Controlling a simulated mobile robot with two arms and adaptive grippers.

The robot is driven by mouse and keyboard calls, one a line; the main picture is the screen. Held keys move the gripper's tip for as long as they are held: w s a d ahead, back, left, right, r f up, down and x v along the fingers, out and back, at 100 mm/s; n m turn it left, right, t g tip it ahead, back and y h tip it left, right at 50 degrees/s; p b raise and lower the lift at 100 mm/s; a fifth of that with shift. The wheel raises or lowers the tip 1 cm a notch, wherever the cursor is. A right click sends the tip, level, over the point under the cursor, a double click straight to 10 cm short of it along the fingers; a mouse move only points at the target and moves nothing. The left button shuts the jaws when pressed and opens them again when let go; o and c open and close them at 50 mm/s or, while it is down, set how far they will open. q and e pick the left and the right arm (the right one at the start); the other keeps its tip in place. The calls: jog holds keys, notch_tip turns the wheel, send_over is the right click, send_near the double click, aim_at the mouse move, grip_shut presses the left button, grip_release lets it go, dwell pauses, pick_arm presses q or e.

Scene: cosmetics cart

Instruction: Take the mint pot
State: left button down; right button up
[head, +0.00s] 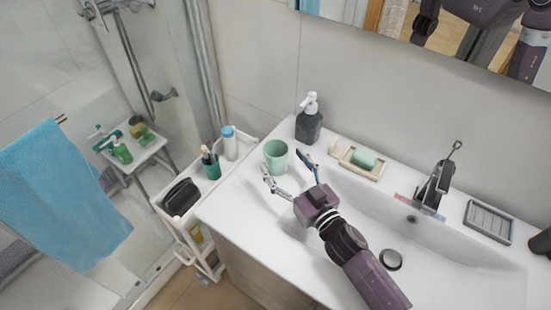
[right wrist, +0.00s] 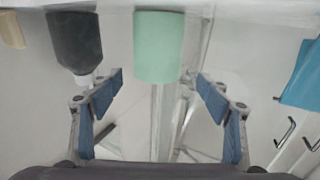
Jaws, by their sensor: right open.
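The mint pot (head: 275,156) is a plain light-green cup standing upright on the left end of the white washbasin counter. My right gripper (head: 282,161) reaches in from the lower right, its fingers spread open towards the pot. In the right wrist view, where things appear upside down, the mint pot (right wrist: 158,47) lies in line with the gap between the fingertips (right wrist: 159,80). A gap shows on each side of it, and nothing is held. How deep the pot is between the fingers is hard to tell. My left gripper is not in view.
A dark soap dispenser (head: 309,124) stands behind the pot; it also shows in the wrist view (right wrist: 75,42), close to one finger. A soap dish (head: 357,166) with green soap is to the right. A white cart (head: 225,170) holding bottles and a brush cup adjoins the counter's left.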

aim_at(270, 143)
jog(key=shift+d+f+p+x, duration=0.1)
jog(key=shift+p+x, duration=0.2)
jog(key=shift+x, duration=1.05)
jog(key=shift+d+f+p+x, duration=0.1)
jog(key=shift+p+x, duration=0.2)
jog(key=shift+x, duration=1.1)
jog(key=c, duration=1.4)
